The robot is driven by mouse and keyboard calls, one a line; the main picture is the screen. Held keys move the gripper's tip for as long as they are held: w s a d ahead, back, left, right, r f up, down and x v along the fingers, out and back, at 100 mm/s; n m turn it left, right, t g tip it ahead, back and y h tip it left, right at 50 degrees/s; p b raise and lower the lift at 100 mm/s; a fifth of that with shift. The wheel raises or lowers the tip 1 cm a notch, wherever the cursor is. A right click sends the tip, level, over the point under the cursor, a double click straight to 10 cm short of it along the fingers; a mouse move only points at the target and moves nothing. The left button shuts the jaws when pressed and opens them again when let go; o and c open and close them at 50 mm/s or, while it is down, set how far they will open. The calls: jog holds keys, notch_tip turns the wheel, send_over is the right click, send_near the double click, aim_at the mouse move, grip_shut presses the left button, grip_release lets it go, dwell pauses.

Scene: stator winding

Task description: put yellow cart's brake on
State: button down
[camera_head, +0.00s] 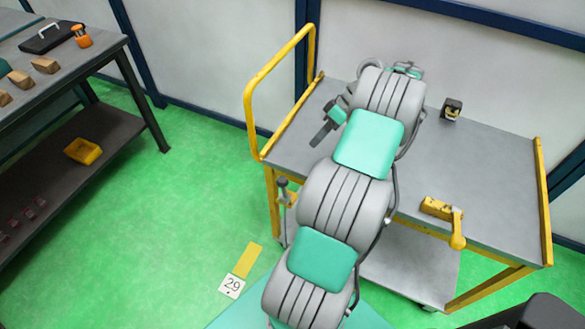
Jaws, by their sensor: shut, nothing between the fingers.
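The yellow cart (490,180) has a grey top, yellow frame and a tall yellow handle rail at its left end. A yellow lever on a bracket (438,209) sits at the cart's front edge, its rounded end hanging over the side. I cannot tell which is the brake. My gripper (319,139) is shut and empty, above the left part of the cart top, apart from both levers. My arm crosses the cart and hides the middle of its top and front edge.
A small dark device (451,109) stands near the cart's back edge. A dark workbench (85,55) with wooden blocks and a yellow bin (83,150) is at left. A floor marker reads 29 (232,286).

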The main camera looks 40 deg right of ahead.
jog(key=b+x, duration=0.1)
jog(key=x, duration=0.8)
jog(key=shift+a, duration=0.1)
jog(key=a, duration=0.3)
jog(key=shift+s+a+f, duration=0.25)
jog(key=shift+s+f, duration=0.05)
jog(key=shift+f, duration=0.05)
jog(key=shift+a+f, duration=0.1)
jog(key=shift+a, duration=0.1)
jog(key=shift+s, duration=0.1)
